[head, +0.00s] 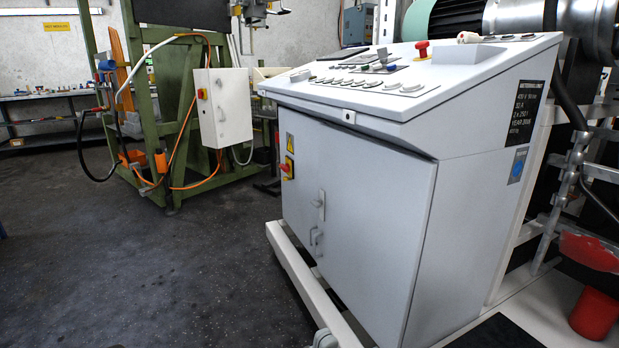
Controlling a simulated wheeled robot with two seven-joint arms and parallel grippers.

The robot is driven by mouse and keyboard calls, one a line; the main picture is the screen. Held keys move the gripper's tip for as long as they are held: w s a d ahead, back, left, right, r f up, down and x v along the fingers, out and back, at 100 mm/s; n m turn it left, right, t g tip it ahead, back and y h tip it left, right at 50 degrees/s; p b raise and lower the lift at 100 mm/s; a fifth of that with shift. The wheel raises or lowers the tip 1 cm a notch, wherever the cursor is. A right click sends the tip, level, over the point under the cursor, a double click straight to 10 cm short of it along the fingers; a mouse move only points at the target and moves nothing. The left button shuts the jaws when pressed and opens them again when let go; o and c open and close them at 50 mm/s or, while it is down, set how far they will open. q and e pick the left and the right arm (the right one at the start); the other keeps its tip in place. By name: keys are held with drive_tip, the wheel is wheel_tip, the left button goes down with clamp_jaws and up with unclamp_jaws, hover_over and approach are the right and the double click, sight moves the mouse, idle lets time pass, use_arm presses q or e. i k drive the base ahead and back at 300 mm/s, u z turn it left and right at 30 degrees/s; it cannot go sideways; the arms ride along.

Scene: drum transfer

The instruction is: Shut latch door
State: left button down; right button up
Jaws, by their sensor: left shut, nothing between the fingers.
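The grey control cabinet (475,205) stands at the centre right. Its front door (375,205) looks flush with the body, though I cannot tell whether it is fully latched. A latch plate (320,205) and a small pull handle (316,242) sit on the front near the door seam. A small pale part at the bottom edge, below the door, seems to be my left gripper (325,339). It is shut and empty, apart from the latch, and mostly cut off by the frame. My right gripper is not in view.
A pale base rail (295,275) runs along the cabinet's foot. A red switch (285,167) sticks out at its left edge. A green machine frame (165,120) with a grey box stands behind left. A red bucket (594,312) is at right. The dark floor (150,270) is clear.

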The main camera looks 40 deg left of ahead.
sight(377, 197)
drive_tip(key=k, duration=1.25)
drive_tip(key=u, duration=0.45)
drive_tip(key=i, duration=0.35)
drive_tip(key=u, duration=0.8)
drive_tip(key=i, duration=1.5)
drive_tip(key=z, duration=1.1)
drive_tip(key=i, duration=0.4)
drive_tip(key=z, duration=0.35)
